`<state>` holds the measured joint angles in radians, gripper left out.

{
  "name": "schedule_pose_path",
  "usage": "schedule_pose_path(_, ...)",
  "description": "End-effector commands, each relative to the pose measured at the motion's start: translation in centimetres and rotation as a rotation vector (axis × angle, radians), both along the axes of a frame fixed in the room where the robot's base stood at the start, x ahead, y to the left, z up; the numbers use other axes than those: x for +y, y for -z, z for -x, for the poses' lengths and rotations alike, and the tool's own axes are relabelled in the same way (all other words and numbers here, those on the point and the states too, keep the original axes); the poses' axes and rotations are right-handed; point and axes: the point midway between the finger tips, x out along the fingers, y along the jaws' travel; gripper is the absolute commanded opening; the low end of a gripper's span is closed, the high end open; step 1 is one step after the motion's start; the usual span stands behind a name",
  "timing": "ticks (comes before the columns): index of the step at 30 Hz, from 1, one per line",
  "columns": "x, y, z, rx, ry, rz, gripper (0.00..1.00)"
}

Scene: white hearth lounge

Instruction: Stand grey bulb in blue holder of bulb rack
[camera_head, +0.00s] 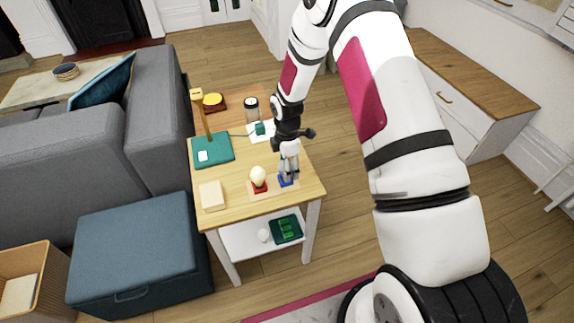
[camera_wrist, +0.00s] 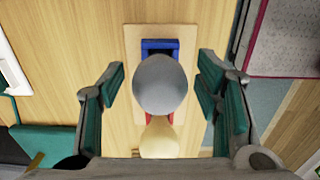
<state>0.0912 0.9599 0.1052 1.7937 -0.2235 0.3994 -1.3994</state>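The grey bulb (camera_wrist: 160,85) is upright over the blue holder (camera_wrist: 160,44) of the wooden bulb rack (camera_wrist: 132,60) and appears to stand in it. Its base is hidden under its round top. My gripper (camera_wrist: 161,92) is open around the bulb, with a visible gap between the bulb and each finger. In the head view my gripper (camera_head: 289,162) is just above the blue holder (camera_head: 286,181), and its fingers mostly cover the grey bulb. A cream bulb (camera_head: 258,176) stands in the red holder (camera_head: 259,188) beside it; it also shows in the wrist view (camera_wrist: 160,138).
The rack is near the front right of a small wooden table (camera_head: 238,202). A lamp with a green base (camera_head: 218,152), a pale block (camera_head: 212,195) and a dark-lidded jar (camera_head: 251,105) share the tabletop. A green tray (camera_head: 287,230) is on the lower shelf.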

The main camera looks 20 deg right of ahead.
Motion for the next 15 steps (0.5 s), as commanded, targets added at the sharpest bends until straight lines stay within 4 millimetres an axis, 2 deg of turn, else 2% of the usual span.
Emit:
schedule_pose_path(8, 0.0, -0.3, 0.0, -0.001, 0.000, 0.000, 0.58)
schedule_pose_path(11, 0.0, -1.3, -0.1, -0.002, 0.001, 0.000, 0.58)
schedule_pose_path(15, 0.0, -3.8, -0.1, -0.003, 0.000, 0.000, 0.58)
